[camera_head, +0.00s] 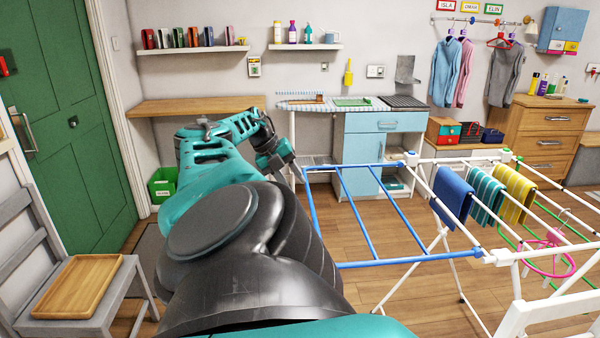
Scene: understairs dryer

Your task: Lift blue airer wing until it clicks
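The blue airer wing (362,225), a frame of blue bars, extends left from the white airer (432,185). It looks roughly level, with its hinge side along the airer's blue-jointed rail. My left arm reaches forward across the middle of the view. My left gripper (297,176) is at the far left corner of the wing, by its outer bar. The fingers are small and partly hidden by the wrist, so I cannot tell whether they touch or hold the bar. My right gripper is out of view.
A blue towel (453,194), a teal striped towel (487,194) and a yellow towel (515,193) hang on the airer. A pink hanger ring (548,258) is at its right. A chair with a wooden tray (76,285) stands left. A blue cabinet (375,150) stands behind the wing.

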